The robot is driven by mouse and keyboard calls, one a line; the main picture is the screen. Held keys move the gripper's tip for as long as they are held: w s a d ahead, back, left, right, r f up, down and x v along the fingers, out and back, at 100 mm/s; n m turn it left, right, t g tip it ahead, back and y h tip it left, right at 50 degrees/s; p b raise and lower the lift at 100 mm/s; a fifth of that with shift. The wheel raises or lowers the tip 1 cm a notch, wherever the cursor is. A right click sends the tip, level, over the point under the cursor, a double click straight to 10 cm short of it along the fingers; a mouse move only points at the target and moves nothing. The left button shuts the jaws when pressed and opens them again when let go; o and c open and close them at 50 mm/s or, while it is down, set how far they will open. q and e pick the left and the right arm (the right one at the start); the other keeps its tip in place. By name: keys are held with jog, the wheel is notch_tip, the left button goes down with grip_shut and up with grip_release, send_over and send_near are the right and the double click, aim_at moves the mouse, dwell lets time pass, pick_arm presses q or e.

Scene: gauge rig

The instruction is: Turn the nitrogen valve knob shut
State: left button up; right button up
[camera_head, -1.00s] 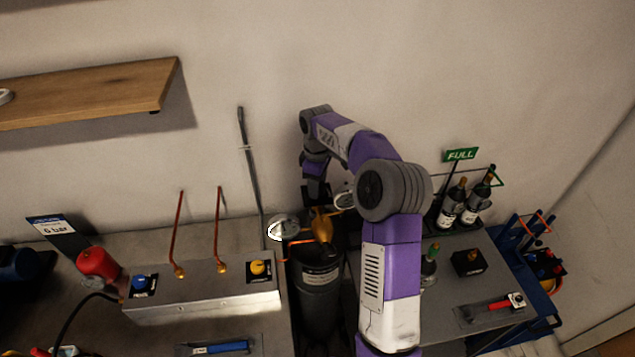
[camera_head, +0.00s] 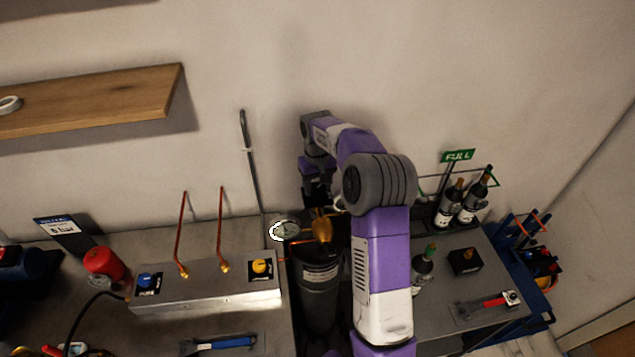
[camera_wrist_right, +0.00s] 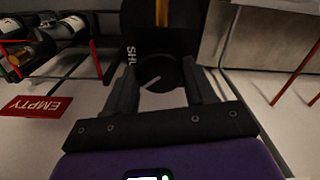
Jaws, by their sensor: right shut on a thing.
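The nitrogen cylinder (camera_head: 318,290) is dark, with a pale label, and stands between the two benches. A brass valve body (camera_head: 322,229) is at its top, with a round gauge (camera_head: 285,230) on the left. My right gripper (camera_head: 317,195) is at the valve from above, mostly hidden by my arm. In the right wrist view, the dark round valve knob (camera_wrist_right: 160,75) is between the fingertips of my right gripper (camera_wrist_right: 160,88), which is shut on it. A slanted white line marks the knob. Letters reading "SHU" show beside it. My left gripper is out of view.
A metal manifold box (camera_head: 207,288) with copper pipes and blue and yellow knobs sits left of the cylinder. Bottles (camera_head: 463,205) stand in a rack by a green FULL sign (camera_head: 457,156) at right. The wall is close behind. A red EMPTY sign (camera_wrist_right: 36,106) shows in the wrist view.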

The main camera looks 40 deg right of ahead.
aim_at(317, 188)
jog(key=m+p, duration=0.1)
jog(key=m, duration=0.3)
jog(key=shift+r, duration=0.1)
jog(key=shift+m+p, duration=0.4)
jog(key=shift+m, duration=1.5)
jog(key=o, duration=1)
jog(key=shift+o, duration=0.2)
notch_tip(317, 188, up, 7)
jog(key=shift+r, duration=0.2)
